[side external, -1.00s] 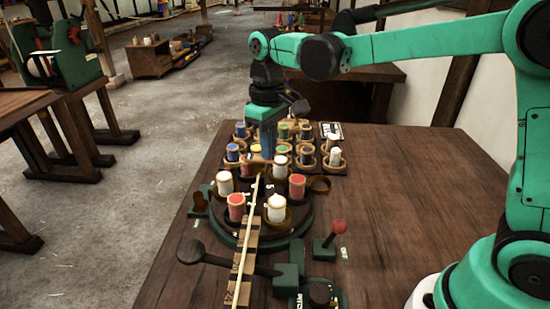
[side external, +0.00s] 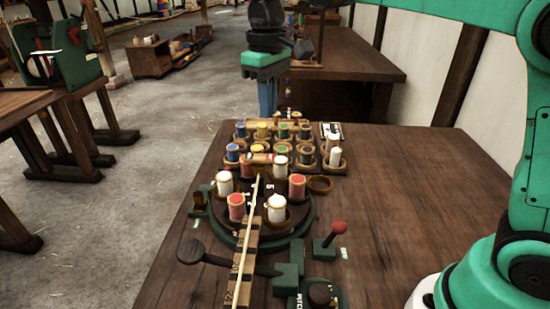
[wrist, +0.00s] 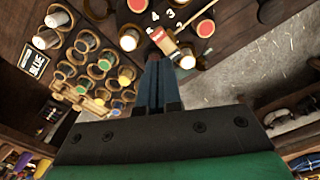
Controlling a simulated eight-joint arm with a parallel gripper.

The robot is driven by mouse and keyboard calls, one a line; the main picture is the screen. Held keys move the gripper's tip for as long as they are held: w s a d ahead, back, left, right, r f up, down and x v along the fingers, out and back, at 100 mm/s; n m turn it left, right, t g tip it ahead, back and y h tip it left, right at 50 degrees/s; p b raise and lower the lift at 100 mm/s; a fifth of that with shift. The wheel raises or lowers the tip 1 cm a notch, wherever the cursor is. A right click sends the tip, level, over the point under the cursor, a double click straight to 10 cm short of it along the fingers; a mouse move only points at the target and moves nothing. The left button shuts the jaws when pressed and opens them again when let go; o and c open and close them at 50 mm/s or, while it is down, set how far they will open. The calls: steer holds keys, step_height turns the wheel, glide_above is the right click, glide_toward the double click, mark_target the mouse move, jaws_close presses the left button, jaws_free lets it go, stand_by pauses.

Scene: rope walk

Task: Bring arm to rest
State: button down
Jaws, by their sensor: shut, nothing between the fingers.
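My gripper (side external: 267,100) hangs above the far edge of the wooden table (side external: 420,200), fingers pointing down. Its blue fingers show in the wrist view (wrist: 154,88), closed together with nothing between them. Below lies a round dark turntable (side external: 268,208) with red and white bobbins standing around it.
A rack of blue, yellow and green bobbins (side external: 282,131) stands behind the turntable. A pale rod (side external: 247,220) crosses the turntable. A black-knobbed lever (side external: 190,251) and a red-knobbed lever (side external: 338,227) stand in front. The table's right side is clear.

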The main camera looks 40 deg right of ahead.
stand_by(0.3)
steer(key=s+d+f+m+t, duration=0.3)
steer(key=s+f+t, duration=0.4)
steer(key=s, duration=0.3)
steer(key=shift+s+d+f, duration=0.3)
steer(key=shift+d+f, duration=0.1)
steer(key=shift+f, duration=0.05)
steer(key=w+a+r+n+g, duration=0.3)
steer(key=w+r+g, duration=0.4)
steer(key=w+r, duration=0.25)
step_height(320, 180, down, 7)
steer(key=shift+w+r, duration=0.15)
